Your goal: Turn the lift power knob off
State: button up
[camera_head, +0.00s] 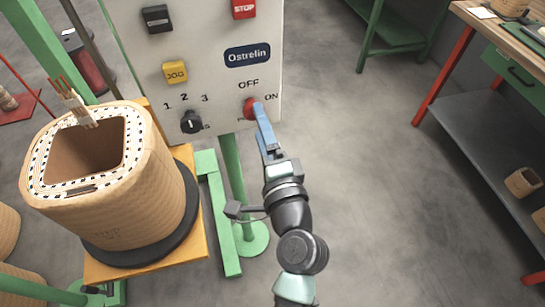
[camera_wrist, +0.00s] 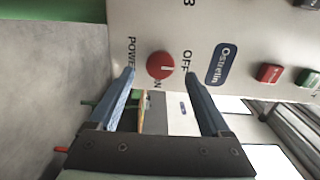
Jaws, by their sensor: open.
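The red power knob (camera_head: 249,107) is on the lower right of the white control panel, with OFF printed above it and ON to its right. In the wrist view the round red knob (camera_wrist: 160,66) lies between my two blue fingertips, with a small pale mark on its face. Which label the mark points to is too small to tell. My gripper (camera_head: 260,110) is open in front of the knob and partly covers it in the head view. In the wrist view my gripper (camera_wrist: 159,66) has one finger either side of the knob, with visible gaps.
The panel (camera_head: 210,100) also carries a black selector (camera_head: 191,122), a yellow JOG button (camera_head: 175,71) and a red STOP button (camera_head: 244,8). A workbench (camera_head: 480,110) is at right. Floor between is clear.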

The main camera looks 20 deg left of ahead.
jog(key=b+v, duration=0.1)
jog(key=v, duration=0.8)
jog(key=w+d+r+n+t+h, duration=0.2)
jog(key=w+r+n+t, duration=0.15)
jog(key=r, duration=0.75)
jog(key=w+d+r+n+t+h, duration=0.1)
jog(key=w+d+r+n+t, duration=0.3)
jog(key=r, duration=0.7)
jog(key=s+d+r+n+t+h, duration=0.1)
jog(key=s+r+n+t+h, duration=0.25)
jog(key=r, duration=0.75)
jog(key=s+d+r+t+h, duration=0.2)
jog(key=s+r+h, duration=0.2)
jog(key=s+r, duration=0.55)
jog(key=w+r+p, duration=0.1)
jog(key=r+p, duration=0.6)
jog(key=r, duration=0.1)
jog(key=w+r+p, duration=0.2)
jog(key=r+p, duration=0.6)
jog(key=r, duration=0.1)
jog(key=shift+w+g+p, duration=0.3)
